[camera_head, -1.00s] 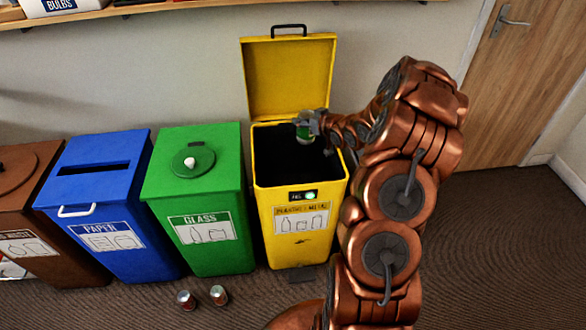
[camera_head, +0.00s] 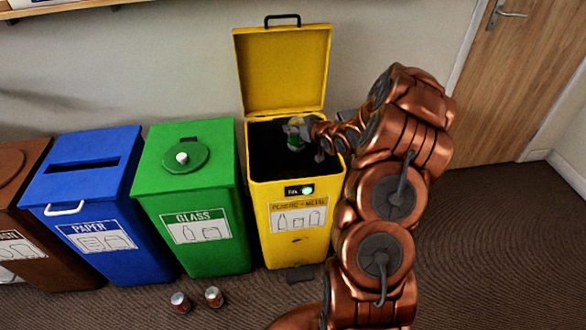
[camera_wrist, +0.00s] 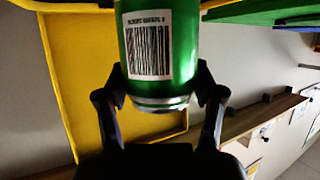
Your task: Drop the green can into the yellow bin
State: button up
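The green can (camera_wrist: 160,45) with a white barcode label is between the two fingers of my gripper (camera_wrist: 160,85) in the wrist view. Both fingers press against its sides. In the head view, my gripper (camera_head: 297,130) holds the small green can (camera_head: 295,144) over the open top of the yellow bin (camera_head: 290,235). The bin's lid (camera_head: 283,72) stands up at the back, and its label reads plastic and metal. The dark inside of the bin shows below the can; its contents cannot be made out.
A closed green glass bin (camera_head: 205,250), a blue paper bin (camera_head: 125,262) and a brown bin (camera_head: 40,260) stand to the left. Two small cans, one (camera_head: 180,302) beside the other (camera_head: 214,297), are on the floor in front. A wooden door (camera_head: 510,90) is at the right.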

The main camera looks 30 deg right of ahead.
jog(key=o, duration=0.4)
jog(key=shift+o, duration=0.2)
jog(key=v, duration=1.2)
jog(key=shift+d, duration=0.15)
